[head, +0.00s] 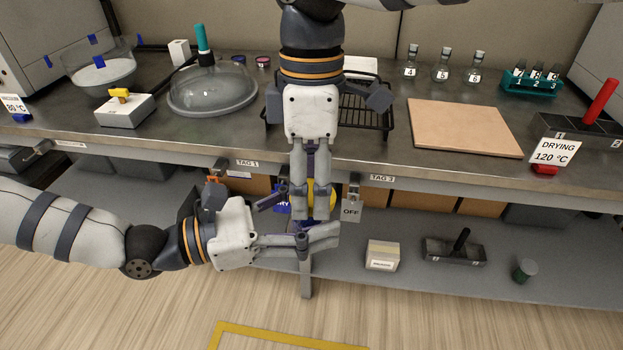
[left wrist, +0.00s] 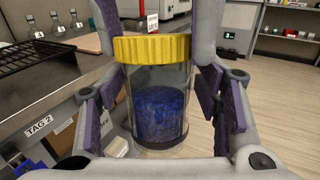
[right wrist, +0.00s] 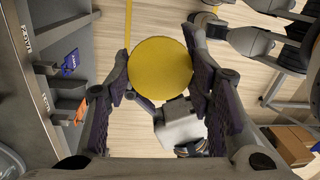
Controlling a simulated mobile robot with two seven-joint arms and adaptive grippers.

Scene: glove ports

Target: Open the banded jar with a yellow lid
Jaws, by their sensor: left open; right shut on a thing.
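The banded jar (left wrist: 158,110) is clear, with blue contents and a dark band near its base. Its yellow lid (left wrist: 152,48) is on top. The jar is upright, in the air in front of the bench. My right gripper (head: 312,205) reaches down from above, shut on the jar at the lid; the round lid (right wrist: 160,68) shows between its fingertips in the right wrist view. My left gripper (head: 320,236) comes in from the left, lower down, open with its fingers on both sides of the jar. The head view mostly hides the jar behind my fingers.
The bench holds a black wire rack (head: 374,112), a tan board (head: 463,127) and a glass dome (head: 212,92). Below its front edge hang an OFF tag (head: 351,211) and a blue tag (head: 282,197). A lower shelf carries a small box (head: 382,255). The floor in front is clear.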

